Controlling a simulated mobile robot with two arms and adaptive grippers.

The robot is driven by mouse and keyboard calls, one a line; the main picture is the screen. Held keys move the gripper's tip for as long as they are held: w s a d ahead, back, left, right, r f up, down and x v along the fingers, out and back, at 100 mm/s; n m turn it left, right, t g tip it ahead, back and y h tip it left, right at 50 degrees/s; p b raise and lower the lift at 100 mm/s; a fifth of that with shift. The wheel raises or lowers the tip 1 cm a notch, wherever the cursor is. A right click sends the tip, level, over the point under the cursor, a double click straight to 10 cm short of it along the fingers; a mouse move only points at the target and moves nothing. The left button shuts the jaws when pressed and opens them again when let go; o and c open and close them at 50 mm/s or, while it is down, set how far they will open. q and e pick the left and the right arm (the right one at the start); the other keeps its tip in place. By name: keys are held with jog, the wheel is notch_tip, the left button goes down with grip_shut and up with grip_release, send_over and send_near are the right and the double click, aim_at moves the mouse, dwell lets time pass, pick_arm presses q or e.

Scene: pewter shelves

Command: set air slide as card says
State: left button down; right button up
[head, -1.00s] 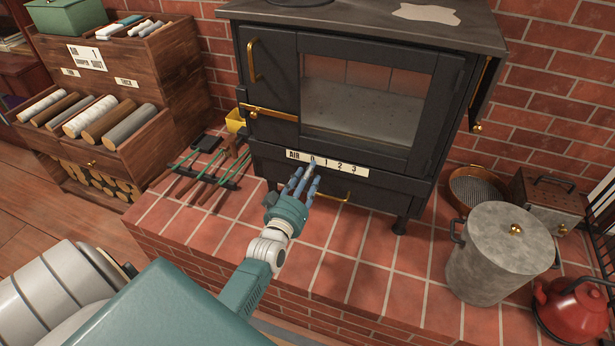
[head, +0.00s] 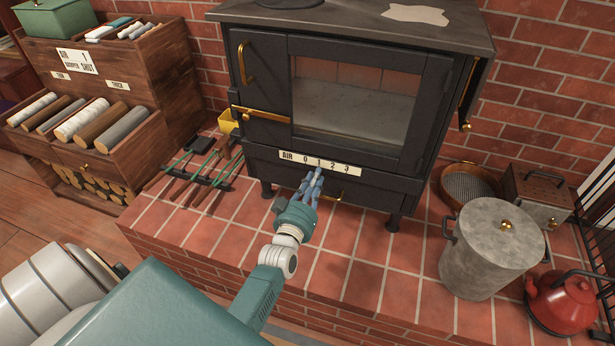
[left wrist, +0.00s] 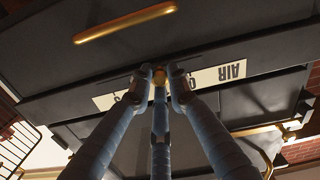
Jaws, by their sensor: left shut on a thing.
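The air slide is the small brass knob (left wrist: 160,76) under the scale strip on the black stove's front. In the left wrist view it sits between my gripper's fingertips. The white strip (head: 293,157) reads AIR 0 1 2 3. My left gripper (head: 318,173), with blue fingers, is shut on the knob, with its fingertips just below the 1; it also shows in the left wrist view (left wrist: 160,85). The fingers hide the knob in the head view. The card (head: 77,61) on the wooden rack reads AIR 1, DAMPER SHUT. My right gripper is out of view.
The stove (head: 262,85) has a brass drawer handle (left wrist: 125,22) close to my fingers. Fire tools (head: 205,165) lie on the brick hearth at left. A grey lidded pot (head: 485,255) and a red kettle (head: 563,302) stand at right. The hearth's front middle is clear.

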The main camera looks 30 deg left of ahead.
pick_arm(q)
jog(key=shift+r, duration=0.1)
jog(key=c, duration=1.6)
grip_release()
jog(key=v, duration=1.2)
